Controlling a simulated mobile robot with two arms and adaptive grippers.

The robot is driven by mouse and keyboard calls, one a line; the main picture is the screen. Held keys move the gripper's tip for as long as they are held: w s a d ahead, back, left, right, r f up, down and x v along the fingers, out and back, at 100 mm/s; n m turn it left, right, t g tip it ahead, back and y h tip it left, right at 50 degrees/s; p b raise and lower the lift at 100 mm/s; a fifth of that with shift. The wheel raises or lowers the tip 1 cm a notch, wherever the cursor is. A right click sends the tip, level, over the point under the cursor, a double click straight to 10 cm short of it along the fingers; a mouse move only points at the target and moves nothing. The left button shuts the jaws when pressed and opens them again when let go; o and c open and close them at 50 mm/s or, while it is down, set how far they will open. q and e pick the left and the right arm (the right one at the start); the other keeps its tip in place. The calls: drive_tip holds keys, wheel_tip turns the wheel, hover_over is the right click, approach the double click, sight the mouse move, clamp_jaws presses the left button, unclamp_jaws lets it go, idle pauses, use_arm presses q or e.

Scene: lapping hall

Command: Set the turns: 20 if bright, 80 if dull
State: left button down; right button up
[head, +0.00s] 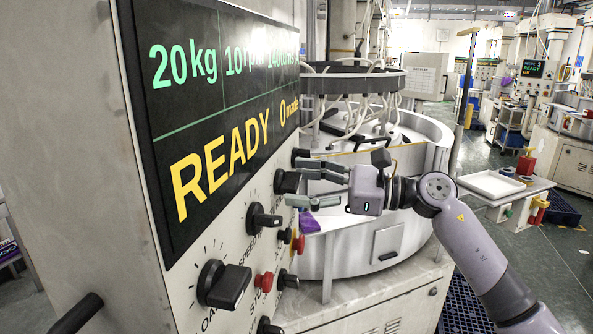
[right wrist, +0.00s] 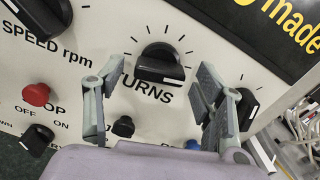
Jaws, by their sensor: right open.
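The control panel (head: 235,245) stands at the left in the head view. Its display (head: 225,110) shows 20 kg, 10 rpm, a turns figure that looks like 140, READY and 0 made. The black TURNS knob (right wrist: 160,65) is in the right wrist view, with a white mark at its lower right; it also shows in the head view (head: 284,182). My right gripper (right wrist: 160,78) is open, its fingers either side of the knob; contact cannot be told. It also shows in the head view (head: 308,184). I cannot identify any bright or dull part. My left gripper is out of view.
The SPEED knob (head: 262,219), a larger knob (head: 222,284) and red buttons (head: 263,283) sit lower on the panel. A round lapping machine (head: 375,160) stands behind my right gripper. A white tray (head: 490,184) is on a table at right. Another knob (right wrist: 245,108) is near the right finger.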

drive_tip(key=shift+w+a, duration=0.15)
drive_tip(key=shift+a, duration=0.55)
drive_tip(key=shift+c, duration=0.4)
drive_tip(key=c, duration=1.1)
